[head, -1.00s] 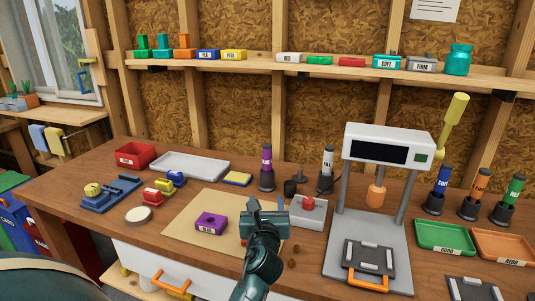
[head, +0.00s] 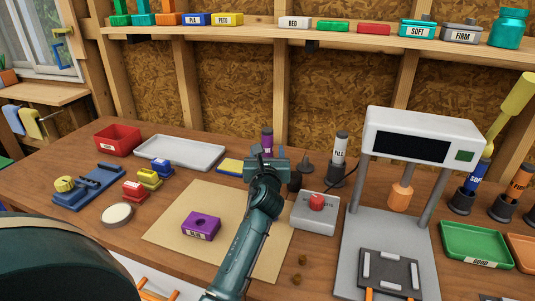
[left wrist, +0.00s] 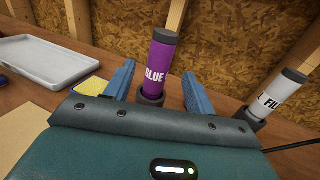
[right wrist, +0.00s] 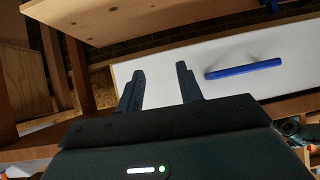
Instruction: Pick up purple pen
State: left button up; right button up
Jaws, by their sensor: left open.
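The purple pen (head: 267,143) stands upright in a dark holder at the back of the workbench. In the left wrist view the purple pen (left wrist: 159,60) has a dark cap and a white "GLUE" label. My left gripper (head: 267,157) is in front of it in the head view, hiding its lower part. The left wrist view shows my left gripper (left wrist: 158,84) open, with the pen appearing between its two blue fingers, a gap on each side. My right gripper (right wrist: 160,85) is open and empty, facing a white drawer front.
A white "FILL" tube (head: 339,148) stands right of the purple pen. A grey box with a red button (head: 313,220) and a scale-like machine (head: 388,240) are at the right. A purple block (head: 200,226) lies on the tan mat (head: 178,238). A blue drawer handle (right wrist: 243,69) is near my right gripper.

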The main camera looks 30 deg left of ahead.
aim_at(267, 145)
pick_arm(q)
jog(key=x, duration=0.2)
jog(key=shift+w+a+b, duration=0.15)
jog(key=shift+w+b, duration=0.1)
jog(key=shift+b, duration=0.15)
jog(key=shift+w+a, duration=0.2)
jog(key=shift+w, duration=0.1)
jog(key=b+x, duration=0.3)
jog(key=shift+w+a+r, duration=0.1)
jog(key=shift+w+r, duration=0.05)
jog(key=shift+w, duration=0.1)
jog(key=shift+w+a+r, duration=0.1)
jog(key=shift+w+a, duration=0.05)
jog(key=shift+w, duration=0.1)
jog(key=shift+w+a+r, duration=0.1)
jog(key=shift+r, duration=0.05)
pick_arm(e)
jog(key=shift+w+a+f+t+y, duration=0.15)
jog(key=shift+w+a+y, duration=0.15)
jog(key=shift+a, duration=0.2)
jog(key=shift+w+a+t+y, duration=0.2)
jog(key=shift+a+y, duration=0.1)
jog(key=shift+a, duration=0.2)
pick_arm(q)
jog(key=shift+c, duration=0.5)
grip_shut()
pick_arm(e)
jog(key=shift+d+f, duration=0.1)
